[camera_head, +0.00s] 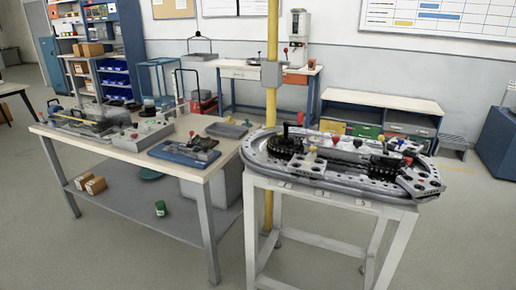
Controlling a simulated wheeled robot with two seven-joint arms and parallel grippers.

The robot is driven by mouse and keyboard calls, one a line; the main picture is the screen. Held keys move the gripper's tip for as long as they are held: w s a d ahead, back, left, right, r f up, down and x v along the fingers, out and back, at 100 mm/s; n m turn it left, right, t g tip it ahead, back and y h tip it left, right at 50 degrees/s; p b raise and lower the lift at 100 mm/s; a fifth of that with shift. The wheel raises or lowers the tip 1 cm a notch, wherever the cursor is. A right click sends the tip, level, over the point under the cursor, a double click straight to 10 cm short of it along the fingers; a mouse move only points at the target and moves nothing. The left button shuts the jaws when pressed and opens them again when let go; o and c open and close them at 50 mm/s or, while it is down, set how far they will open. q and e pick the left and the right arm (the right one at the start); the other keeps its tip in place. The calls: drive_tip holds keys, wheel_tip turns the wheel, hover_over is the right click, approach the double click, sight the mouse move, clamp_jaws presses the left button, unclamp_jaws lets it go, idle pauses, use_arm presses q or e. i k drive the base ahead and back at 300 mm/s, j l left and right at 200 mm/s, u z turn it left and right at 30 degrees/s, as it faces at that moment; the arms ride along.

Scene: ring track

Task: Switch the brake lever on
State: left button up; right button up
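The grey ring track (258,157) lies on a white stand right of centre. Black round parts sit at its left and right ends, with a grey block between them. A black upright lever (286,130) stands at its left end. A red-topped part (300,118) shows just behind that lever. Several small red, yellow and blue knobs stand along the middle and right of the track. I cannot tell which of these is the brake lever, or its position. Neither of my grippers is in view.
A workbench (135,152) with fixtures and a blue-based device (185,153) stands left of the track. A yellow post (272,60) rises behind the track. A low cabinet (380,103) is at the back wall. The floor at the front right is clear.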

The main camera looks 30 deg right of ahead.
sight(382, 138)
drive_tip(key=z, duration=0.85)
